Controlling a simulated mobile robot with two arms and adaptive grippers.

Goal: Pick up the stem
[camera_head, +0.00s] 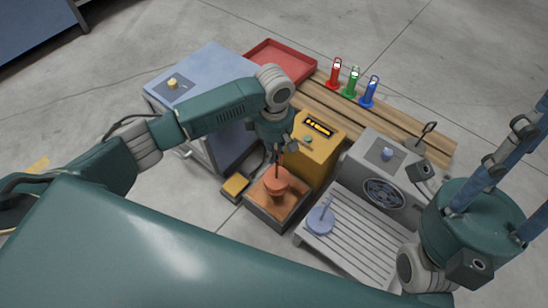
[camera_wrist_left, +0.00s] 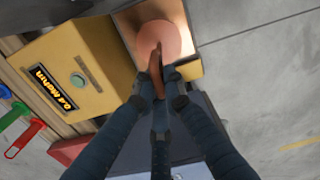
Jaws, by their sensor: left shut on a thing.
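An orange round piece (camera_head: 275,186) with an upright stem (camera_head: 280,160) sits in an orange-lit open box (camera_head: 285,206) in front of the yellow machine. In the left wrist view, the stem (camera_wrist_left: 154,76) rises from the orange disc (camera_wrist_left: 172,38) between my fingers. My left gripper (camera_head: 278,155) points down and is shut on the stem; its fingertips (camera_wrist_left: 160,74) hide part of it. My right gripper (camera_head: 490,190) is at the right, empty, with its fingers spread. A blue-grey disc with its own stem (camera_head: 321,218) stands on a slatted grey platform.
The yellow machine (camera_head: 312,150) stands close behind the box. A grey machine (camera_head: 378,180) with a fan is to the right. A blue-grey cabinet (camera_head: 210,66) and a red tray (camera_head: 280,60) are behind. Red, green and blue tools (camera_head: 351,82) stand on wooden planks.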

